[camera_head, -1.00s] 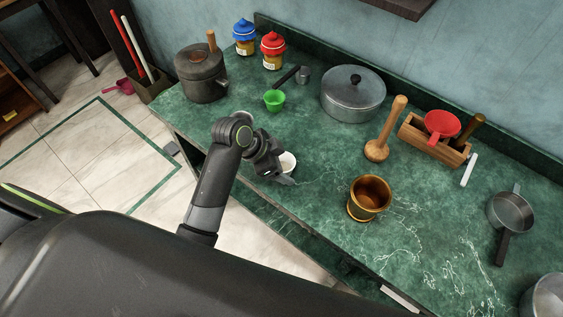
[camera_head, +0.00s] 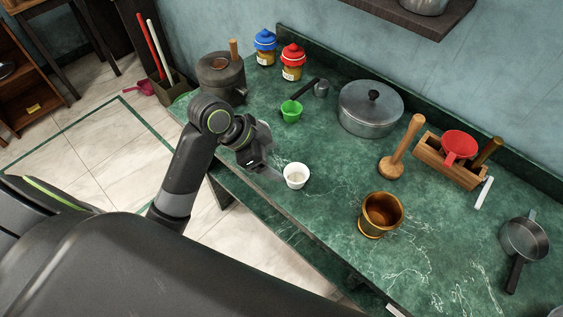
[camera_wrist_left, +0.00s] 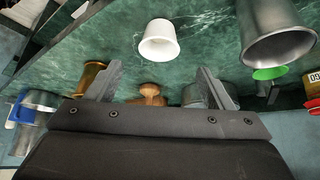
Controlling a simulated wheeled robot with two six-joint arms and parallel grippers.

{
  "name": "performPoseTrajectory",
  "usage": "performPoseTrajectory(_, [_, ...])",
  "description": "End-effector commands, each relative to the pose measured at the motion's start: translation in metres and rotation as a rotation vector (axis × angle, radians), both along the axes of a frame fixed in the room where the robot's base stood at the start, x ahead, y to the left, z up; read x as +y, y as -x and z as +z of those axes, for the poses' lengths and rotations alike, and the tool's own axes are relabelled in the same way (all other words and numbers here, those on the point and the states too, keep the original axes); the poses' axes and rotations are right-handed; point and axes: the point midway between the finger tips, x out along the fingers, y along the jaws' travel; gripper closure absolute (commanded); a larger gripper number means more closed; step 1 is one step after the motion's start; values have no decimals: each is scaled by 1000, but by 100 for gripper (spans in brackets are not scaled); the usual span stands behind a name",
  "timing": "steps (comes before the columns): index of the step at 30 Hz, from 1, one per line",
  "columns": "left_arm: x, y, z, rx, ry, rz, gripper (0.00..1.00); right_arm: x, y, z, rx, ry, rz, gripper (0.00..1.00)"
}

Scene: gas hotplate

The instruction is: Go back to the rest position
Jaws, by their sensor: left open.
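My left gripper (camera_head: 264,166) is above the near left edge of the green counter. It is open and empty, just left of a white cup (camera_head: 295,175) that stands upright on the counter. In the left wrist view the two fingers (camera_wrist_left: 160,82) are spread wide with nothing between them. The white cup also shows there (camera_wrist_left: 159,42), beyond the fingertips and apart from them. My right gripper is not in view.
Open tiled floor (camera_head: 125,160) lies left of the counter.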

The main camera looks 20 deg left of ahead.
Motion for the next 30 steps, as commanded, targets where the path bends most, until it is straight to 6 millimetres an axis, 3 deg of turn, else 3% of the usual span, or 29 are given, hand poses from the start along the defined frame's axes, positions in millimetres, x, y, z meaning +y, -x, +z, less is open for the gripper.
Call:
performPoseTrajectory(6, [4,3,9,0,-1,-1,25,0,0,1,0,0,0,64])
performPoseTrajectory(22, [5,4,7,3,0,6,25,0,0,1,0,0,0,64])
performPoseTrajectory(26, [11,17,-7,31,-8,84,25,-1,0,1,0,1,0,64])
performPoseTrajectory(30, [29,50,-38,86,-35,296,25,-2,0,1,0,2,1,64])
